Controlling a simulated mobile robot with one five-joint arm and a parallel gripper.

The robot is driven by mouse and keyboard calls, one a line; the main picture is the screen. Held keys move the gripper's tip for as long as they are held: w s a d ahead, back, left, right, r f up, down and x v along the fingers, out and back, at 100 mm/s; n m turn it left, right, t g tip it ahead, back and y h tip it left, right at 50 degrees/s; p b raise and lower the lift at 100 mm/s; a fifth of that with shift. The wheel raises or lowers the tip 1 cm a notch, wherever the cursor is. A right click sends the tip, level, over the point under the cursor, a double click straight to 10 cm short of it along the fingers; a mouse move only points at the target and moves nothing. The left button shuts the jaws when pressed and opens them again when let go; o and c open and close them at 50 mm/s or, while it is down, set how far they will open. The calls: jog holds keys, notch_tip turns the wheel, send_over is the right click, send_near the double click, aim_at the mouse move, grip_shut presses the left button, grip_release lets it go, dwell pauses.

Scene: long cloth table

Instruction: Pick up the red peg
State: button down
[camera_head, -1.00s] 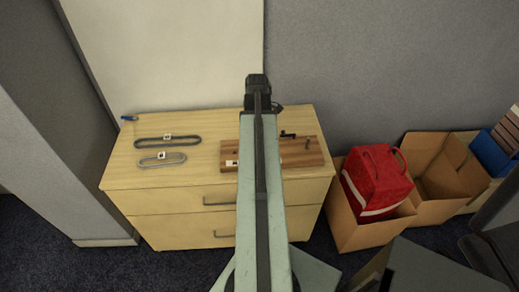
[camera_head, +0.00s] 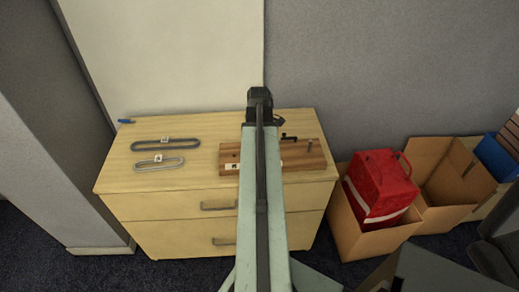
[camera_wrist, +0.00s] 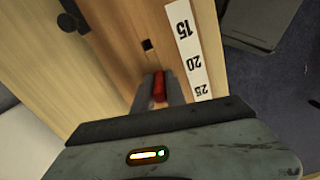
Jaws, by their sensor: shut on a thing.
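The red peg (camera_wrist: 159,86) shows in the wrist view as a short red piece between my two grey fingers. My gripper (camera_wrist: 160,82) is shut on it, with a finger touching each side. The peg's lower end is hidden, so I cannot tell whether it is clear of the wooden board. In the head view the board (camera_head: 305,162) lies on the cabinet, partly behind my arm; the peg is hidden there.
Two looped grey metal pieces (camera_head: 166,144) (camera_head: 160,163) lie on the left of the wooden cabinet top (camera_head: 120,175). A blue item (camera_head: 126,121) is at its back left corner. Boxes, one holding a red bag (camera_head: 380,182), stand to the right. A wall rises behind.

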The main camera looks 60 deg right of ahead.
notch_tip(320, 180, up, 10)
jog(key=p, duration=1)
jog(key=shift+r, duration=0.15)
